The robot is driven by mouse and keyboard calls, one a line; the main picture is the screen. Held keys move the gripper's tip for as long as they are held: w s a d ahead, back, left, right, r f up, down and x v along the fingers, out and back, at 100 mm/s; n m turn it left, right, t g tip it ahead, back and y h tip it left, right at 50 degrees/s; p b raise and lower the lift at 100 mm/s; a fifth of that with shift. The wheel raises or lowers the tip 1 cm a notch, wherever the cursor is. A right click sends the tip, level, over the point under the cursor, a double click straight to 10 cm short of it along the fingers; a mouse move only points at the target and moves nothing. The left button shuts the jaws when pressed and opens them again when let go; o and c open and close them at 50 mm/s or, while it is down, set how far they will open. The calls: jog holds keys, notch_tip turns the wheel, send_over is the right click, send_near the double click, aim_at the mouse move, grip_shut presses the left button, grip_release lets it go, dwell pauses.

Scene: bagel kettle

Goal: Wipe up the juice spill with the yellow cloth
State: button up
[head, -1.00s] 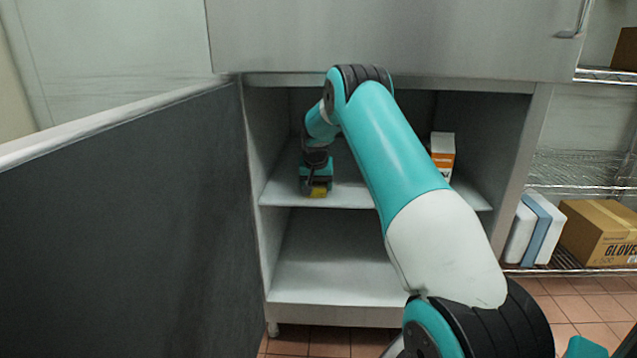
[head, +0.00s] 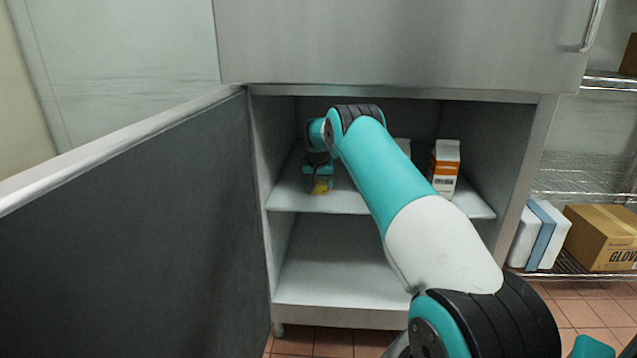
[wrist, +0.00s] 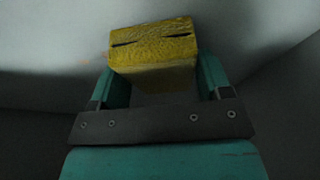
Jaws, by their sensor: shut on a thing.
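The yellow cloth (wrist: 155,55) is a folded, textured block between the two fingers of my gripper (wrist: 155,80) in the wrist view. My gripper is shut on it. In the head view the cloth (head: 321,187) shows as a small yellow patch under my gripper (head: 319,180), at the left part of the upper shelf inside the open cabinet. A faint orange mark, perhaps the juice spill (wrist: 85,60), shows on the pale surface left of the cloth in the wrist view. In the head view I cannot make out the spill.
An orange and white carton (head: 444,168) stands on the upper shelf (head: 350,203) at the right. A pale object behind my arm is mostly hidden. The open cabinet door (head: 120,230) stands on the left. A wire rack on the right holds a glove box (head: 603,237).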

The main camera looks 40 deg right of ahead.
jog(key=shift+w+d+f, duration=0.15)
jog(key=shift+w+d, duration=0.45)
jog(key=shift+d, duration=0.1)
notch_tip(320, 180, up, 6)
jog(key=p, duration=0.4)
